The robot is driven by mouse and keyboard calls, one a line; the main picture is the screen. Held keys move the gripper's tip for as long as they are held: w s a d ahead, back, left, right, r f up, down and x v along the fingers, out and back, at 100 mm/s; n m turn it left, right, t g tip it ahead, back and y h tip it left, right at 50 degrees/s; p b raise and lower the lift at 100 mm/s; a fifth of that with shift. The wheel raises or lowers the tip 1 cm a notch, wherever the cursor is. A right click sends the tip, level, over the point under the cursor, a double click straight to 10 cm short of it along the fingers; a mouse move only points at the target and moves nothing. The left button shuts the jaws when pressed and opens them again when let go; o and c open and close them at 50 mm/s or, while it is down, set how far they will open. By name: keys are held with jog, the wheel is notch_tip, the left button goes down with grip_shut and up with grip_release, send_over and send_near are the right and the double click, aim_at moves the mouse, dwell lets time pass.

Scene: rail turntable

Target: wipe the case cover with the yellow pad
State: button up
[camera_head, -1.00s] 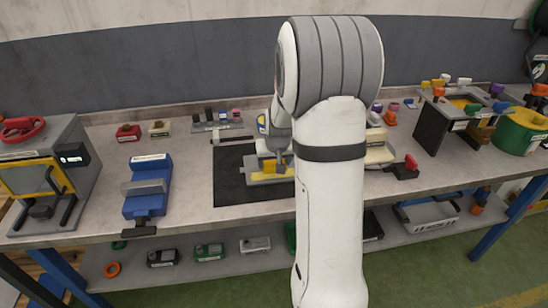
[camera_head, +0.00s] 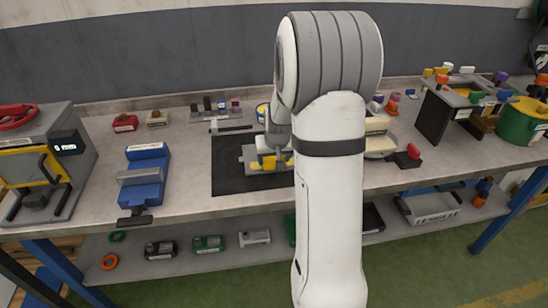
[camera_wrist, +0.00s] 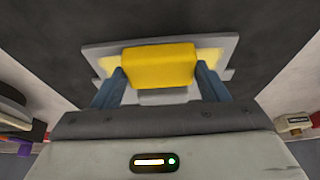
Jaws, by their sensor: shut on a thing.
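My gripper (camera_wrist: 160,82) is shut on the yellow pad (camera_wrist: 160,66), with a blue finger on each side of it. The grey case cover (camera_wrist: 228,45) shows behind the pad in the wrist view, with paler yellow patches on its face to either side. The pad overlaps the cover there; I cannot tell whether they touch. In the head view my gripper (camera_head: 275,158) is low over the cover (camera_head: 247,153), which lies on the black mat (camera_head: 228,178). My arm hides the right part of the mat.
A blue vice-like fixture (camera_head: 147,178) stands left of the mat, and a grey machine with a yellow-framed door (camera_head: 28,167) is at far left. Small blocks and a rack (camera_head: 215,110) line the back. A red-knobbed device (camera_head: 408,155) and a green pot (camera_head: 520,122) are at right.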

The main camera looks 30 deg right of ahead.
aim_at(264, 162)
jog(key=shift+f+b, duration=0.45)
jog(key=shift+f, duration=0.1)
jog(key=shift+w+a+r, duration=0.1)
jog(key=shift+w+a, duration=0.1)
jog(key=shift+a, duration=0.6)
jog(key=shift+w+a+r, duration=0.1)
jog(key=shift+w+a, duration=0.1)
jog(key=shift+a, duration=0.55)
jog(key=shift+a, duration=0.1)
jog(key=shift+w+a+f+b, duration=0.1)
jog(key=shift+w+a+b, duration=0.2)
jog(key=shift+a, duration=0.4)
jog(key=shift+w+a+f+b, duration=0.15)
jog(key=shift+a+b, duration=0.25)
jog(key=shift+a, duration=0.3)
jog(key=shift+r, duration=0.1)
jog(key=shift+s+d, duration=0.3)
jog(key=shift+d, duration=0.5)
jog(key=shift+s+d, duration=0.25)
jog(key=shift+d, duration=0.5)
